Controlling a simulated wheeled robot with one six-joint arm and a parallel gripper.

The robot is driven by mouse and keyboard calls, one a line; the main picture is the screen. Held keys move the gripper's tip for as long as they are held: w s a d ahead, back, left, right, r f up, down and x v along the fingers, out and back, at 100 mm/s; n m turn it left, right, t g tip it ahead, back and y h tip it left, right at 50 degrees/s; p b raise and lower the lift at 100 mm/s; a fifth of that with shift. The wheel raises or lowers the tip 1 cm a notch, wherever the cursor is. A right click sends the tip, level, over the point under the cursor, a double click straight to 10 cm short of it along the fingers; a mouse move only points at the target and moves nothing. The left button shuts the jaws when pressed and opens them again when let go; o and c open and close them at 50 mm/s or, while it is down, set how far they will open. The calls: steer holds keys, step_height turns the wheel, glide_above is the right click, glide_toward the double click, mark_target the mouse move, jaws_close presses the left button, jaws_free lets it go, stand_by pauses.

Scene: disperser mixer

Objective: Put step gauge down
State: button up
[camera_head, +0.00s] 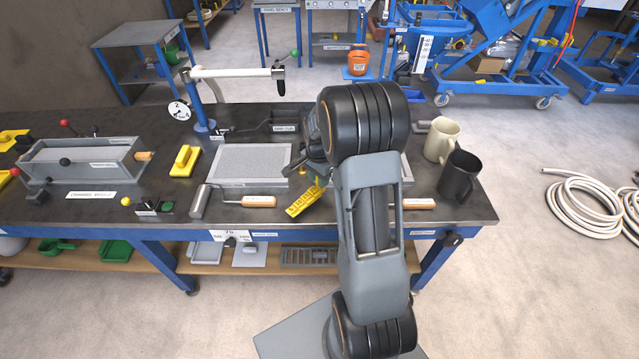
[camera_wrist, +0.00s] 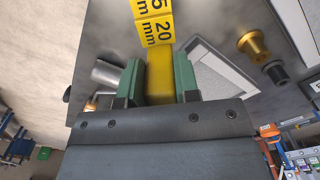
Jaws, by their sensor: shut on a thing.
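The step gauge (camera_head: 305,201) is a yellow stepped block with dark markings, seen just left of my arm near the front of the workbench (camera_head: 310,218). In the wrist view the step gauge (camera_wrist: 152,25) shows "20 mm" and another partly cut-off label. My gripper (camera_wrist: 160,82) is shut on it, with a green finger on each side of its yellow shank. In the head view my gripper (camera_head: 318,180) is partly hidden by my own arm. I cannot tell whether the gauge touches the bench top.
A grey panel (camera_head: 248,164) lies behind the gauge. A roller (camera_head: 201,201) and a wooden-handled tool (camera_head: 258,201) lie to its left. A beige mug (camera_head: 441,141) and a black mug (camera_head: 459,177) stand at the right end. A yellow block (camera_head: 184,160) sits further left.

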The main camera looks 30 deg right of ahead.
steer(key=shift+w+d+f, duration=0.2)
steer(key=shift+w+f, duration=0.05)
steer(key=shift+f, duration=0.25)
steer(key=shift+w+f, duration=0.1)
steer(key=shift+f, duration=1.45)
steer(key=shift+f, duration=0.2)
steer(key=o, duration=1)
